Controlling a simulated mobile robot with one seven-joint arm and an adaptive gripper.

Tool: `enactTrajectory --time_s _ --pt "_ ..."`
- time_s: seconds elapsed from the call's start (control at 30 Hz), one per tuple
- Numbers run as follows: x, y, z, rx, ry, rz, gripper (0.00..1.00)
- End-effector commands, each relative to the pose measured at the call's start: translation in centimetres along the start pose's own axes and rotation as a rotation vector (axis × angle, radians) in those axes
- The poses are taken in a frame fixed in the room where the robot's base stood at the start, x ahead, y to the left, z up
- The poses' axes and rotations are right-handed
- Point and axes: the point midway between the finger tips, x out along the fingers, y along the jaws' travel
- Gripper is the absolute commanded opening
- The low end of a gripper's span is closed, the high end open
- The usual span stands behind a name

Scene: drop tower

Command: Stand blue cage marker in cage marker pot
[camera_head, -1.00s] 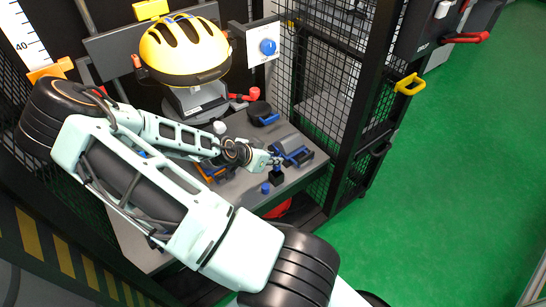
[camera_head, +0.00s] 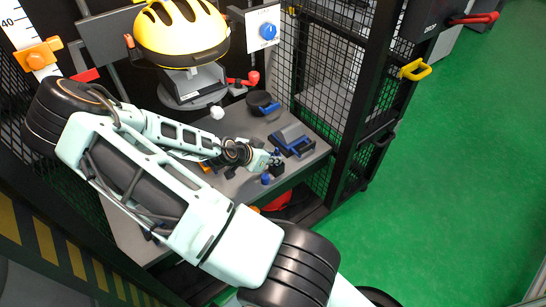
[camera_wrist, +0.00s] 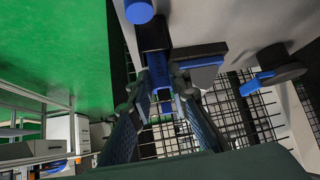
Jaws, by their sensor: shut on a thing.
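The blue cage marker (camera_wrist: 160,72) is upright between the fingers of my gripper (camera_wrist: 162,108) in the wrist view, which shows the bench upside down. My gripper is shut on it. The dark cage marker pot (camera_wrist: 152,33) stands on the bench, directly at the marker's lower end. I cannot tell whether the marker rests inside the pot or is just above it. In the head view my gripper (camera_head: 273,158) is right over the pot (camera_head: 276,170), and the fingers mostly hide the marker.
A short blue cylinder (camera_head: 265,179) stands beside the pot near the bench's front edge. A grey-and-blue device (camera_head: 293,140) and a round black part with a blue handle (camera_head: 262,102) lie behind. A yellow helmet (camera_head: 180,30) is at the back; black mesh (camera_head: 335,80) bounds the right.

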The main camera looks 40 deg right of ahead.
Motion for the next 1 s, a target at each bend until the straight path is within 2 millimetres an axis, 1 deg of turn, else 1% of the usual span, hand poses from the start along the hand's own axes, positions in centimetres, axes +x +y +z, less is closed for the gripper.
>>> enactTrajectory --time_s 0.03,0.2,0.57,0.77,1.0 --pt "0.0 0.0 0.0 0.0 0.0 0.0 0.18" --pt "0.0 0.0 0.0 0.0 0.0 0.0 0.37" --pt "-0.3 0.0 -0.3 0.001 0.0 0.0 0.37" --pt "-1.9 0.0 -1.9 0.002 0.0 0.0 0.37" --pt "-4.6 0.0 -4.5 0.002 0.0 0.0 0.37"
